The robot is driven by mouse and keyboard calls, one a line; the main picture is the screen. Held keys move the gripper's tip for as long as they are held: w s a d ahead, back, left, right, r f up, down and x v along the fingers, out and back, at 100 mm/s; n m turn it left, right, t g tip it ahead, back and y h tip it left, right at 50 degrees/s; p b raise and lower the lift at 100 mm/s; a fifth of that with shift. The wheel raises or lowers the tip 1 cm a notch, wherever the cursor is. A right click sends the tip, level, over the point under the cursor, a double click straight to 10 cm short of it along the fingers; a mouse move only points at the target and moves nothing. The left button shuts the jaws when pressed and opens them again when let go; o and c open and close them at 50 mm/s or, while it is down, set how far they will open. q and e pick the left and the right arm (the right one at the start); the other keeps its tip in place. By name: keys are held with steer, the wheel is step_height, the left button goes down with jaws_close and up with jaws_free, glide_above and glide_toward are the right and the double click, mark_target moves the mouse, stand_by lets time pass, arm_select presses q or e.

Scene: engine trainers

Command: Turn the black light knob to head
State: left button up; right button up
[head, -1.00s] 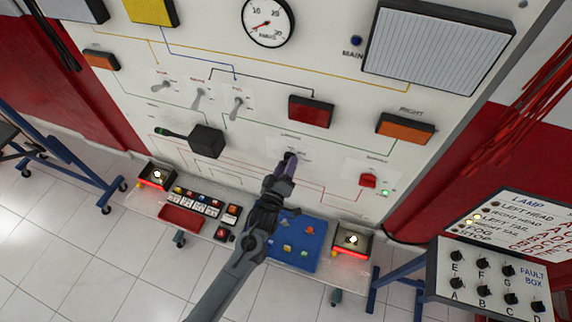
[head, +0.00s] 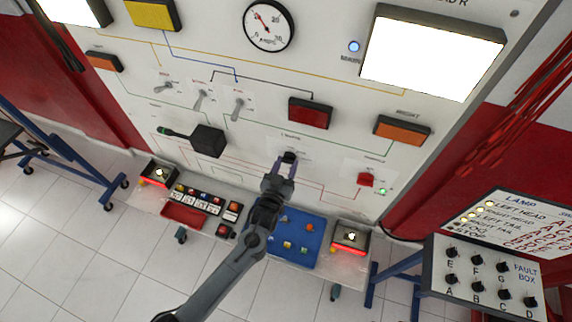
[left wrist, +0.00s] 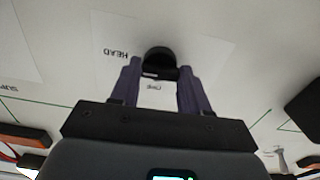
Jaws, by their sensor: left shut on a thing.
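The black light knob (head: 289,157) sits on the white panel at the lower middle. In the left wrist view the knob (left wrist: 160,60) is between the fingertips, with a small white mark on its lower edge. My left gripper (head: 284,168) reaches up to the panel and is shut on the knob; its purple fingers also show in the left wrist view (left wrist: 160,86). The HEAD label (left wrist: 116,53) is left of the knob there, upside down. Another label is partly visible between the fingers. My right gripper is not in view.
The large right headlight (head: 432,53) glows white. The gauge (head: 268,26) is above. A red switch (head: 366,180) is right of the knob, and a black box (head: 207,141) with a green-tipped lever is to the left. A blue tray (head: 300,252) lies below.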

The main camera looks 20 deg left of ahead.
arm_select(q)
steer(key=shift+m, duration=0.3)
steer(key=o, duration=1.1)
steer(key=shift+c, duration=0.2)
steer(key=shift+s, duration=0.1)
steer(key=s+b, duration=0.1)
steer(key=s, duration=0.9)
steer(key=shift+s+d, duration=0.25)
steer(key=shift+s, duration=0.05)
